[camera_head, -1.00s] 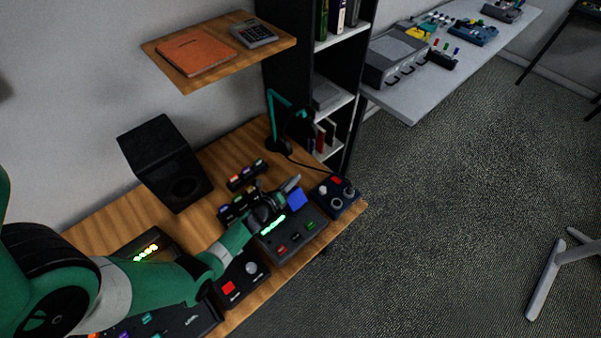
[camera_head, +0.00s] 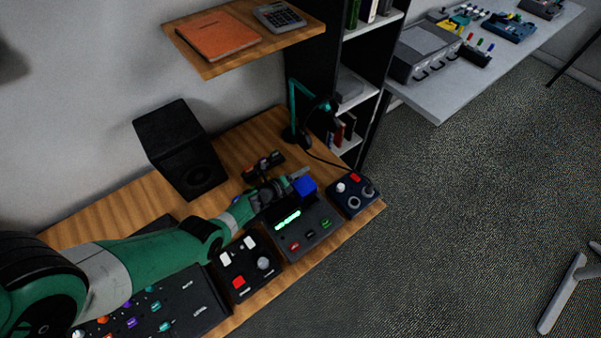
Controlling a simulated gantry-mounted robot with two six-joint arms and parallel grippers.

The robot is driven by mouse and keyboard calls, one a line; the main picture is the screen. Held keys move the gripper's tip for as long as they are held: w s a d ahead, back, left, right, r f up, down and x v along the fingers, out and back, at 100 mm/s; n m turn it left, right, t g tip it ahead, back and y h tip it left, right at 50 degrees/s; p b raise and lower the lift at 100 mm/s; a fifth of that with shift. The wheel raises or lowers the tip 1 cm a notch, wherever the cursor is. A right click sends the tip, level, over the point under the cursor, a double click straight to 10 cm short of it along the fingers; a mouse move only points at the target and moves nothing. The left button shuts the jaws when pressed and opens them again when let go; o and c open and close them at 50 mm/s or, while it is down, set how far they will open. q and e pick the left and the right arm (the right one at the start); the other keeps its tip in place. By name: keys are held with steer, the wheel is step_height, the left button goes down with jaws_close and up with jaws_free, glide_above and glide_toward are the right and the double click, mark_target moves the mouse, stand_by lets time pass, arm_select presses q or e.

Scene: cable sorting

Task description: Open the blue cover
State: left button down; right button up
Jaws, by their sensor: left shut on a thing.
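The blue cover (camera_head: 306,186) is on the top right part of a dark grey box with a green lit display (camera_head: 288,219). It shows as a small block standing up from the box's face. My left gripper (camera_head: 297,178) reaches in from the left, just behind the cover, and is shut on it. The fingers hide part of the cover's far left side, and the exact contact is hard to see. My right gripper is not in view.
A knob box (camera_head: 350,196) stands close on the right and a red-button box (camera_head: 244,270) on the left. Behind are a black speaker (camera_head: 182,150), a small dark device (camera_head: 263,165) and a lamp (camera_head: 295,135). The wooden desk's front edge is near.

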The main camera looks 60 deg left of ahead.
arm_select(q)
steer(key=shift+d+f, duration=0.1)
steer(key=shift+f, duration=0.1)
steer(key=c, duration=1.2)
jaws_free()
steer(key=o, duration=0.5)
steer(key=shift+d, duration=0.2)
steer(key=shift+a, duration=0.1)
steer(key=shift+r, duration=0.1)
steer(key=shift+s+r, duration=0.1)
steer(key=p+v, duration=0.8)
steer(key=v, duration=0.3)
steer(key=shift+s, duration=0.25)
